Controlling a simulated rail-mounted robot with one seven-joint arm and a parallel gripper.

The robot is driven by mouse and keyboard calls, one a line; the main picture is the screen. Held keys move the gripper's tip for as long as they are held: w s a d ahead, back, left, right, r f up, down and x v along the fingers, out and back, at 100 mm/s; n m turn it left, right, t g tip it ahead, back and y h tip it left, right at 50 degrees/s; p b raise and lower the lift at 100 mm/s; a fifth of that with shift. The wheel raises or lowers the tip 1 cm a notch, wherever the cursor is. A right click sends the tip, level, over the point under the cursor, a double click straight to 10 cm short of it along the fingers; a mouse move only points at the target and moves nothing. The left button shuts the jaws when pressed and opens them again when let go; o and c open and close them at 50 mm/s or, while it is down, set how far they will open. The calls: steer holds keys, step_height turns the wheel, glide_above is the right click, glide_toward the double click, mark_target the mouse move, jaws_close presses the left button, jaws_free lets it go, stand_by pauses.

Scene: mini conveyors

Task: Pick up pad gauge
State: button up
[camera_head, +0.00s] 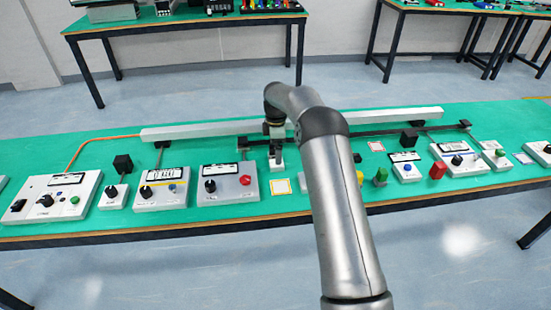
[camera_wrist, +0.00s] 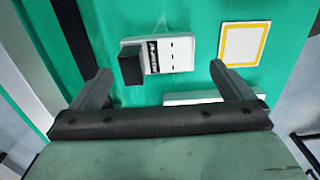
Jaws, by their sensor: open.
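A small white gauge-like device with a black block on one end and a dark printed label (camera_wrist: 172,54) lies on the green table, between and just beyond my fingertips in the wrist view. It looks like the pad gauge, but no readable name confirms this. In the head view its white end (camera_head: 277,165) shows just below my gripper (camera_head: 275,148), which hides the rest. My gripper's two fingers (camera_wrist: 160,72) are spread apart in the wrist view with nothing between them. I cannot tell the exact height above the device.
A white pad with a yellow border (camera_wrist: 245,44) lies beside the device. A control box with a red button (camera_head: 222,185) stands to the left. A white rail (camera_head: 200,131) runs behind.

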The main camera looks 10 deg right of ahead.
mark_target(274, 159)
steer(key=f, duration=0.3)
steer(key=f+p, duration=0.1)
steer(key=f, duration=0.1)
steer(key=shift+w+a, duration=0.1)
steer(key=shift+a, duration=0.15)
steer(key=c, duration=0.9)
steer(key=shift+r, duration=0.15)
